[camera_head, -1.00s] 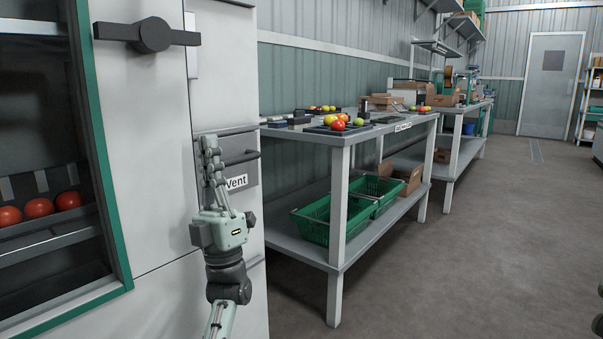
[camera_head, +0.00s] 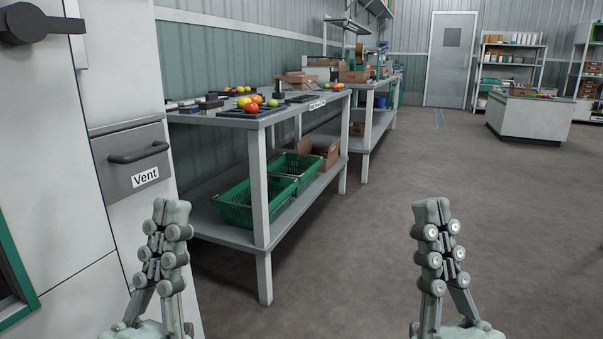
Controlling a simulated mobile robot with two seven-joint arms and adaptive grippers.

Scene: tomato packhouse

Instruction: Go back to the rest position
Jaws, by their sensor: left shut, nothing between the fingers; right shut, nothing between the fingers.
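My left gripper (camera_head: 170,213) is upright at the lower left of the head view, in front of the white cabinet and the near bench. Its fingers are together and hold nothing. My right gripper (camera_head: 432,212) is upright at the lower right, over open floor in the picture. Its fingers are also together and empty. The two grippers stand at about the same height, apart from each other, and neither is seen touching anything.
A white cabinet (camera_head: 50,150) with a drawer labelled Vent (camera_head: 132,160) stands at the left. The near bench (camera_head: 262,185) carries tomatoes (camera_head: 252,102), with green crates (camera_head: 245,210) on its lower shelf. A low counter (camera_head: 528,118) is far right. The floor (camera_head: 380,240) between is clear.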

